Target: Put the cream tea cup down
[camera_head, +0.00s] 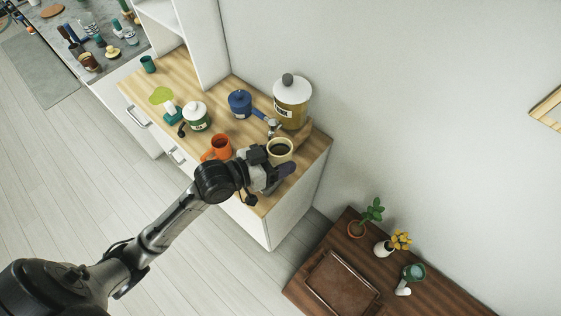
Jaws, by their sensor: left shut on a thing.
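The cream tea cup (281,145) is at the right end of the wooden counter, with dark contents showing inside its rim. My left gripper (272,169) reaches in from the lower left and is shut on the cream tea cup at its near side. The gripper and wrist hide the lower part of the cup, so I cannot tell whether its base touches the counter. The cup looks about upright. My right gripper is not in view.
An orange mug (221,147) stands just left of my wrist. Behind are a large lidded jar (291,103) and a blue pot (240,103). A white-lidded green jar (196,117) stands farther left. A dark wooden table (322,250) with plants is at lower right.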

